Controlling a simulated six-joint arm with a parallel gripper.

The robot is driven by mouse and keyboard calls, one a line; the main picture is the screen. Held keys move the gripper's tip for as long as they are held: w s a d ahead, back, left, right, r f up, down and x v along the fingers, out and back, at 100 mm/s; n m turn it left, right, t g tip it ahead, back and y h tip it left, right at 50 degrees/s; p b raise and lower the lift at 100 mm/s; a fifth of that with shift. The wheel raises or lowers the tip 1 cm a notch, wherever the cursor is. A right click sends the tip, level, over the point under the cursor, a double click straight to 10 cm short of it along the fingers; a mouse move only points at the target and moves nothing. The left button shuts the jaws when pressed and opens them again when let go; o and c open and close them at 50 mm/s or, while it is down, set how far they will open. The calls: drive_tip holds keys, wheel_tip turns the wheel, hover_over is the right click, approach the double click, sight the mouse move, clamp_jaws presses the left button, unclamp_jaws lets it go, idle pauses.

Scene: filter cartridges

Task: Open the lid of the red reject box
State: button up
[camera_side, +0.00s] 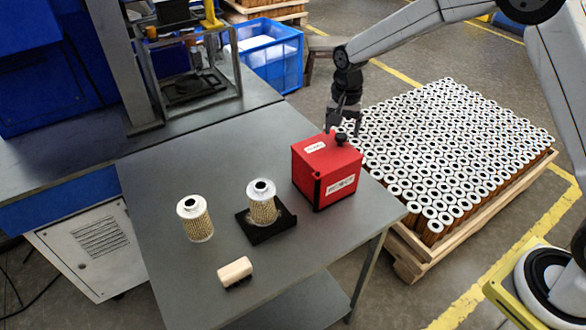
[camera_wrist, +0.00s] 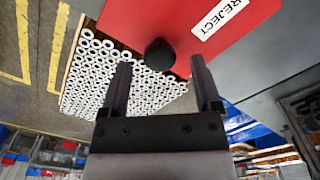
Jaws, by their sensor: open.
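The red reject box (camera_side: 326,172) stands on the grey table near its right edge. Its lid (camera_side: 327,150) is down and carries a white label and a black knob (camera_side: 341,139) close to the back right edge. In the wrist view the red lid (camera_wrist: 150,20) shows a REJECT label (camera_wrist: 218,18), and the black knob (camera_wrist: 159,54) lies ahead of and between the fingertips. My gripper (camera_side: 345,116) is open and empty, just behind and above the knob. Its two dark fingers also show in the wrist view (camera_wrist: 160,72). I cannot tell whether either finger touches the knob.
A filter cartridge (camera_side: 195,219) stands on the table, and another (camera_side: 261,203) stands on a black holder (camera_side: 254,232). A brush-like block (camera_side: 235,271) lies in front. A pallet of cartridges (camera_side: 404,256) sits beyond the table's right edge. The table's middle left is clear.

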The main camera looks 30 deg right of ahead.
drive_tip(key=shift+f, duration=0.7)
drive_tip(key=shift+c, duration=0.2)
clamp_jaws()
idle(0.9)
